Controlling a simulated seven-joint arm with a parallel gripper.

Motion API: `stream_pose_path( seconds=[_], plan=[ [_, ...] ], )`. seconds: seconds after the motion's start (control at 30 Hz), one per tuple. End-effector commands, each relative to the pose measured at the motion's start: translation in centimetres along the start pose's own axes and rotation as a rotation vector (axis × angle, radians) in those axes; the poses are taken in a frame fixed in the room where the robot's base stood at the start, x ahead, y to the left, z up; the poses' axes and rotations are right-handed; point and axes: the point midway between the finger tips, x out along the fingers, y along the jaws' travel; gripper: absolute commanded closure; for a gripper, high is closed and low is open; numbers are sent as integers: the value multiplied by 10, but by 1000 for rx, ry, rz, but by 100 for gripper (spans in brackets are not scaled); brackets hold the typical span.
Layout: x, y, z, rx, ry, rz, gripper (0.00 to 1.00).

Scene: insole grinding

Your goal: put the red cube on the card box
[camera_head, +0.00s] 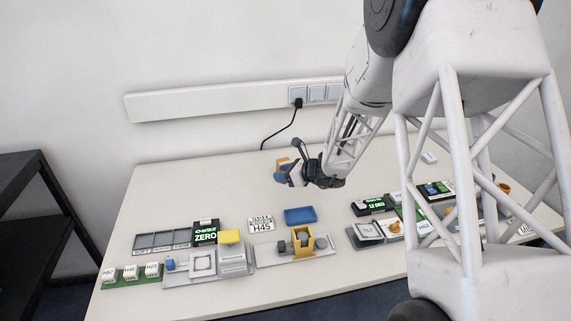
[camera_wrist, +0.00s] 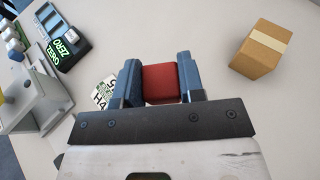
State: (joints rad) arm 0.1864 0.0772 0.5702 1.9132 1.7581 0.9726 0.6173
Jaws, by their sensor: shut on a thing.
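In the wrist view the red cube (camera_wrist: 160,84) sits between the two blue fingers of my gripper (camera_wrist: 161,80), which are shut on it. The cardboard box (camera_wrist: 261,50), brown with a pale tape strip, stands on the table to the right of the gripper and apart from it. In the head view my gripper (camera_head: 283,174) is over the back middle of the table. The box (camera_head: 283,162) shows there only as a small brown patch, mostly hidden behind the gripper. I cannot make out the red cube in the head view.
A blue tray (camera_head: 300,215), a white H45 card (camera_head: 261,224) and a yellow fixture (camera_head: 302,241) are in front of the gripper. A ZERO display (camera_head: 205,233) stands at left. A black cable (camera_head: 279,132) hangs from the wall. The back left of the table (camera_head: 190,185) is clear.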

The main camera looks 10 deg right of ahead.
Motion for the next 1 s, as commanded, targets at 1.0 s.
stream_pose_path(
  seconds=[1.0],
  plan=[
    [-16,-46,1,47,-4,-97,86]
  ],
)
